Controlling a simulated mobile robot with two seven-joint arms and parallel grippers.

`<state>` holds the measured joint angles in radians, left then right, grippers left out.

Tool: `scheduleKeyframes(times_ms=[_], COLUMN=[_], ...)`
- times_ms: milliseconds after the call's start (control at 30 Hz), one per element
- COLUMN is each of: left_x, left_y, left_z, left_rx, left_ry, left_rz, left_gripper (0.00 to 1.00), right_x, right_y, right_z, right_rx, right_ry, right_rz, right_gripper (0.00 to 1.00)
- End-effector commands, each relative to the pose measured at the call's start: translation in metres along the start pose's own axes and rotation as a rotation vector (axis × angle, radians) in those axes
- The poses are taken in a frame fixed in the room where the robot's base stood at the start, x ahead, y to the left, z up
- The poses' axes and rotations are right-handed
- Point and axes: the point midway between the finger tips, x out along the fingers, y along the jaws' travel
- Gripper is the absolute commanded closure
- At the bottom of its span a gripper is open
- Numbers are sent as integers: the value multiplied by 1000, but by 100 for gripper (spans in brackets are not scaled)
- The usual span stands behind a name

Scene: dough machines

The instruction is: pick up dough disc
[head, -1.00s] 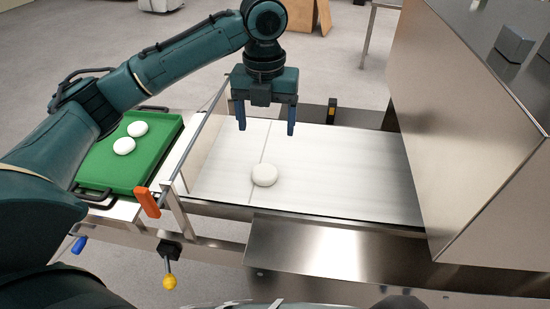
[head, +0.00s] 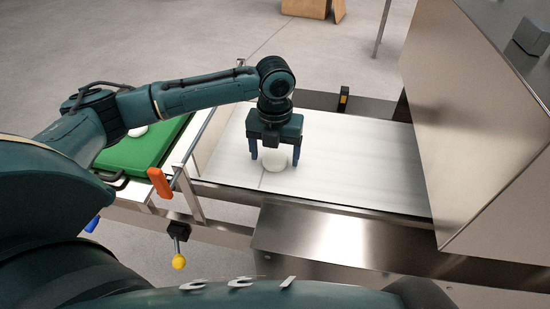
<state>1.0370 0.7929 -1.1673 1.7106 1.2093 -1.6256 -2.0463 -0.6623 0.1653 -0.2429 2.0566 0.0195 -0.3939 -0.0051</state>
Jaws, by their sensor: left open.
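A round white dough disc (head: 276,162) lies on the white conveyor belt (head: 350,170). My left gripper (head: 275,156) points down over the disc, with its two blue fingers apart, one to each side of it. The gripper's body hides the disc's upper part. I cannot tell whether the fingers touch the disc. My right gripper is not in the head view.
A green tray (head: 130,155) stands left of the belt, with a white dough piece (head: 138,131) partly hidden by my arm. A metal frame with an orange handle (head: 160,183) stands between tray and belt. A large steel machine (head: 470,110) stands at the right.

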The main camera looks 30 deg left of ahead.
Motion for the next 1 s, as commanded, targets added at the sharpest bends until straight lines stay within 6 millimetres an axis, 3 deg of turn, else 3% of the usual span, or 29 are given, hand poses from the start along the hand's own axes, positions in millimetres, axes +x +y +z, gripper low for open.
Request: scheduleKeyframes(times_ms=[233,800,1000], left_x=[2,1,1], left_y=[0,0,0], left_z=[0,0,0], left_rx=[0,0,0], left_ry=[-1,-1,-1], left_rz=[0,0,0], left_gripper=[25,72,74], right_x=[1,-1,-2], right_y=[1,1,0], right_z=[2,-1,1], right_rx=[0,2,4], right_ry=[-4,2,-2], right_rz=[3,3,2], right_gripper=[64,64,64])
